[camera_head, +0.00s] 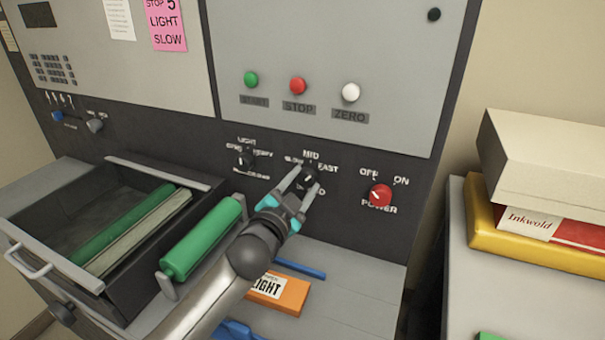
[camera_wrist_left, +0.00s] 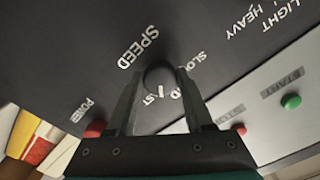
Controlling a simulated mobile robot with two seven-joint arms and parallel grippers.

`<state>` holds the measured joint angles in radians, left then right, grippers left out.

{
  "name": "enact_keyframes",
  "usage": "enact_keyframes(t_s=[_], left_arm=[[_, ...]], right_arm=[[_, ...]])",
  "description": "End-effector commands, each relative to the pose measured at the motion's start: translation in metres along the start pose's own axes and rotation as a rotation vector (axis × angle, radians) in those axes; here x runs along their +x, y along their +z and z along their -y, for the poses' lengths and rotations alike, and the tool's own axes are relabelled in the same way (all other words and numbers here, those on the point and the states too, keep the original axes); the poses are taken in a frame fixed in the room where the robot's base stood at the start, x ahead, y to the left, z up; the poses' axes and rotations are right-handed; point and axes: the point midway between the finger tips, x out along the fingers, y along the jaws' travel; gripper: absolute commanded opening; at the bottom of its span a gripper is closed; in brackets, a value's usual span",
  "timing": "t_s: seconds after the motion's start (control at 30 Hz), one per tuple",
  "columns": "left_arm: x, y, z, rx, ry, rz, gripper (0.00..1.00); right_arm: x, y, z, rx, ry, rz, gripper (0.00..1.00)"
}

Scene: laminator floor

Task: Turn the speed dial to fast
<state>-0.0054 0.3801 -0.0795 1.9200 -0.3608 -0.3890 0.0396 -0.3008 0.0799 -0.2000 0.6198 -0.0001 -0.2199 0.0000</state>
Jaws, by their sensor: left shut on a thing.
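The speed dial (camera_head: 309,176) is a small black knob on the dark panel, with SLOW to its left, MID above and FAST to its right. My left gripper (camera_head: 303,182) has its two fingers on either side of the dial and is shut on it. In the left wrist view the round dial (camera_wrist_left: 160,78) sits between the tips of my left gripper (camera_wrist_left: 160,88), beside the word SPEED. My right gripper is not in view.
A red power knob (camera_head: 380,194) is to the right of the dial, and a light/heavy knob (camera_head: 245,158) to its left. Start (camera_head: 251,79), stop (camera_head: 298,86) and zero (camera_head: 350,92) buttons are above. An open drawer (camera_head: 92,282), green roller (camera_head: 202,238) and orange box (camera_head: 280,293) are below.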

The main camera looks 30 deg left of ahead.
Motion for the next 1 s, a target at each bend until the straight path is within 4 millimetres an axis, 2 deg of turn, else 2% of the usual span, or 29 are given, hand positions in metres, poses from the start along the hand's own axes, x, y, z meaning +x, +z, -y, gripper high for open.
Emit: enact_keyframes(t_s=[0.1,0.5,1.0], left_arm=[[0.000,-0.002,0.001,0.100,0.002,0.000,0.00],[0.000,-0.001,0.001,0.329,0.000,-0.002,0.00],[0.000,-0.001,0.001,0.388,-0.001,-0.001,0.00]], right_arm=[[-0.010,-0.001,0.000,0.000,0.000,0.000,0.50],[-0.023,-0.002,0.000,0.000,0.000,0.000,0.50],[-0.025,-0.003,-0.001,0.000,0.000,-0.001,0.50]])
